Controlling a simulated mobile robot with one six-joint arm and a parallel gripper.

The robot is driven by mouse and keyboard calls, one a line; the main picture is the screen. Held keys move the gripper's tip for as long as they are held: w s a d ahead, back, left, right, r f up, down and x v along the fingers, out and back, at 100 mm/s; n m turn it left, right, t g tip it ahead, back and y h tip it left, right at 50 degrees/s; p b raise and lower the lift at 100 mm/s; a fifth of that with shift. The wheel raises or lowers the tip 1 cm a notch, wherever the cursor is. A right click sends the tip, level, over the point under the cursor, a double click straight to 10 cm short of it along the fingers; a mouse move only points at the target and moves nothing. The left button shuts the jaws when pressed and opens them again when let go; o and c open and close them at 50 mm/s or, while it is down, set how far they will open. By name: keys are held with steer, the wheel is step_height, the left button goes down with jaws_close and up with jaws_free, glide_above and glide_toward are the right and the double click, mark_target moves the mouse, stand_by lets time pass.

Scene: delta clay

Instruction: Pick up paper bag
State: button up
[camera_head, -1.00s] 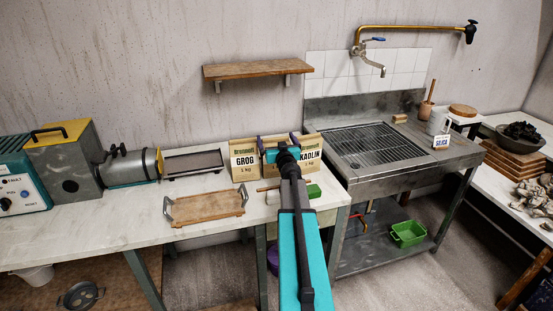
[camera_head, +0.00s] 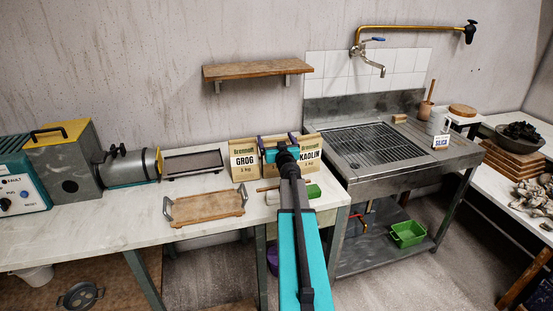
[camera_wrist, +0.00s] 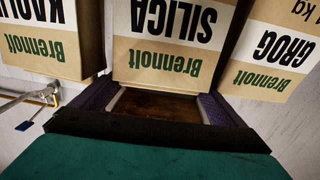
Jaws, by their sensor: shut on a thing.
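My gripper (camera_head: 277,142) is at the back of the white table, between two tan paper bags. The wrist view, upside down, shows the fingers (camera_wrist: 158,98) on either side of a tan paper bag labelled SILICA (camera_wrist: 170,62), and they are shut on it. In the head view my gripper and arm hide most of this bag. The GROG paper bag (camera_head: 243,161) stands just left of it and also shows in the wrist view (camera_wrist: 268,75). The KAOLIN paper bag (camera_head: 310,158) stands just right and also shows in the wrist view (camera_wrist: 45,55).
A wooden tray with handles (camera_head: 207,207), a dark flat tray (camera_head: 193,163) and a green block (camera_head: 313,191) lie on the white table (camera_head: 110,225). A wooden shelf (camera_head: 257,69) hangs above the bags. A metal sink unit (camera_head: 385,180) stands to the right.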

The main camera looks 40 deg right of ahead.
steer(key=shift+d+r, duration=0.1)
steer(key=shift+c, duration=0.4)
steer(key=shift+r, duration=0.2)
steer(key=shift+r+p, duration=2.75)
steer(key=shift+r, duration=2.05)
steer(key=shift+r, duration=0.15)
